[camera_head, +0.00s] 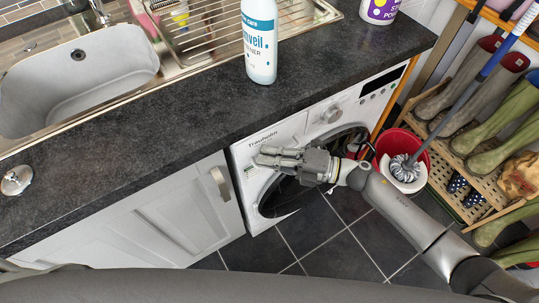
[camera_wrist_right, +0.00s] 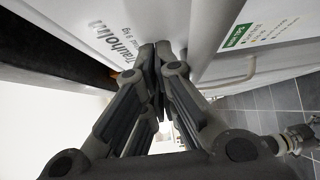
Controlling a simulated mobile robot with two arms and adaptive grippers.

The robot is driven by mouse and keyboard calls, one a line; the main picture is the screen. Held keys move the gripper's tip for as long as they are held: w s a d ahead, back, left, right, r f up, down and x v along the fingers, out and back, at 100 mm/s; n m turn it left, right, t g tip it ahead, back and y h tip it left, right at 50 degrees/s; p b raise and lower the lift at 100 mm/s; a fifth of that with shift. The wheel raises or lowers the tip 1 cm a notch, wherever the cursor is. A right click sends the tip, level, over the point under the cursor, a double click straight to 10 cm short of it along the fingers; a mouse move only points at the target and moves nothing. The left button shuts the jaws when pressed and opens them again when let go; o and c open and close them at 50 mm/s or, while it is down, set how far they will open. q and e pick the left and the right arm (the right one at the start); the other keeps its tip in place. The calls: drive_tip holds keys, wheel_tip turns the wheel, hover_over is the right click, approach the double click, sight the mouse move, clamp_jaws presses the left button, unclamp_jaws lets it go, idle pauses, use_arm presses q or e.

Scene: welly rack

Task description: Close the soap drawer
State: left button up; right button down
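The soap drawer (camera_head: 286,133) is the white panel marked "Trauholm" at the upper left of the washing machine (camera_head: 345,112), under the worktop. The lettering also shows large in the right wrist view (camera_wrist_right: 112,36). I cannot tell clearly how far the drawer stands out from the machine's front. My right gripper (camera_head: 262,156) is just below the lettering, in front of the machine's left part. In the right wrist view its fingertips (camera_wrist_right: 162,52) are together, with nothing visible between them. They are close to the white front; contact is unclear. My left gripper is not in view.
The dark worktop (camera_head: 150,125) overhangs the machine, with a bottle (camera_head: 261,45) near its edge. A white cabinet door with a handle (camera_head: 220,183) is left of the machine. A red bucket (camera_head: 398,140) and a boot rack (camera_head: 465,185) stand right. Dark floor tiles (camera_head: 320,240) are clear below.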

drive_tip(key=s+d, duration=0.2)
drive_tip(key=d, duration=1)
drive_tip(key=w+d+f+m+t+h+p, duration=0.1)
drive_tip(key=w+d+f+m+t+h, duration=0.25)
drive_tip(key=f+m, duration=0.25)
drive_tip(key=w+d+f+m+t+h+p, duration=0.1)
drive_tip(key=w+d+f+m+t+h, duration=0.15)
drive_tip(key=f+m+t, duration=0.35)
drive_tip(key=s+d+f+m+h, duration=0.2)
drive_tip(key=d+f+m+h, duration=0.4)
drive_tip(key=f, duration=0.4)
drive_tip(key=s+d+f+m+g+h+p, duration=0.1)
drive_tip(key=s+d+f+m+g+h, duration=0.15)
drive_tip(key=s+f+m, duration=0.45)
drive_tip(key=s+d+f+m+g+h+p, duration=0.1)
drive_tip(key=s+d+f+m+g+h, duration=0.15)
drive_tip(key=s+f, duration=0.85)
drive_tip(key=s+a+f+m+g, duration=0.1)
drive_tip(key=s+f+m+g, duration=0.1)
drive_tip(key=s, duration=0.8)
drive_tip(key=s+a+f+m+g, duration=0.1)
drive_tip(key=s+g, duration=0.3)
drive_tip(key=s, duration=0.6)
drive_tip(key=shift+s+a+f+m+h, duration=0.3)
drive_tip(key=shift+f+m+h, duration=0.1)
drive_tip(key=shift+f+m, duration=0.2)
